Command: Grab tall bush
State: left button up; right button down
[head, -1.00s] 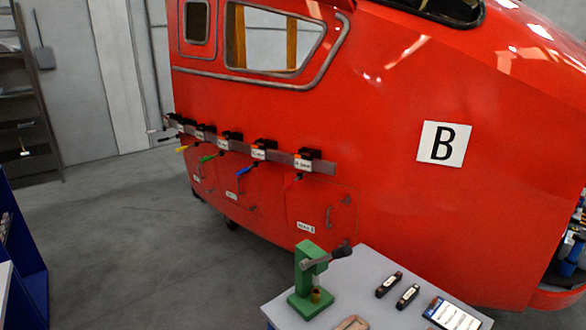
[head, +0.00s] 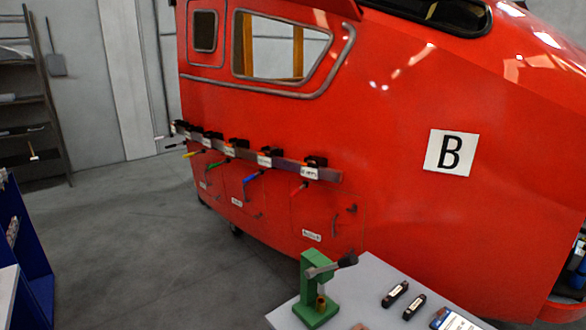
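A small brass-coloured cylinder (head: 321,303) stands at the green press (head: 312,282) on the near table; it looks like a bush, but I cannot tell whether it is the tall one. The press has a dark lever pointing up to the right. No other bush is clear in the head view. Neither of my grippers is in view.
The grey table (head: 372,275) also holds two dark labelled pieces (head: 395,294) and a flat labelled item (head: 452,320), cut off below. A red train nosecone (head: 390,150) with a tool rail (head: 325,175) stands behind. A blue shelf (head: 35,255) is at left. Grey floor between is clear.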

aim_at(320, 305)
jog(key=i+j, duration=0.75)
jog(key=j, duration=0.25)
jog(key=z, duration=0.05)
